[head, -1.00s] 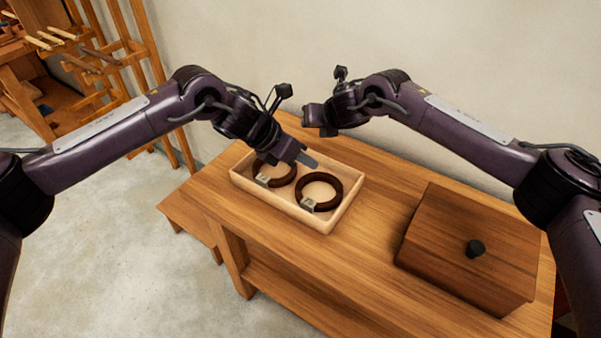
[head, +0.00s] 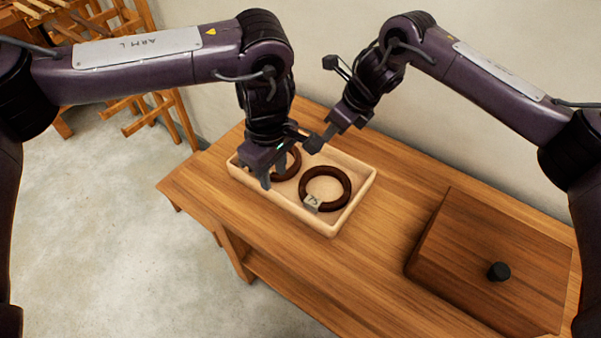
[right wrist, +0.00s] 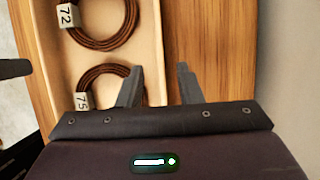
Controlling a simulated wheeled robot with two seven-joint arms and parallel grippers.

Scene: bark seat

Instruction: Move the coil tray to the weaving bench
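The coil tray (head: 352,208) is a pale, shallow wooden tray on a wooden table. It holds two dark brown coils; the right coil (head: 326,188) is plain to see, the left one is partly hidden by my left gripper. In the right wrist view the coils carry tags 72 (right wrist: 67,15) and 75 (right wrist: 82,101). My left gripper (head: 262,176) points down at the tray's left end, fingers apart; contact is unclear. My right gripper (right wrist: 158,88) is open, one finger on either side of the tray wall's line; I cannot tell its height. Which thing is the weaving bench is unclear.
A brown lidded box (head: 490,255) with a black knob stands on the table (head: 290,240) right of the tray. A wooden frame (head: 150,105) stands at the back left. A pale wall runs behind the table. Concrete floor (head: 110,230) is open at left.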

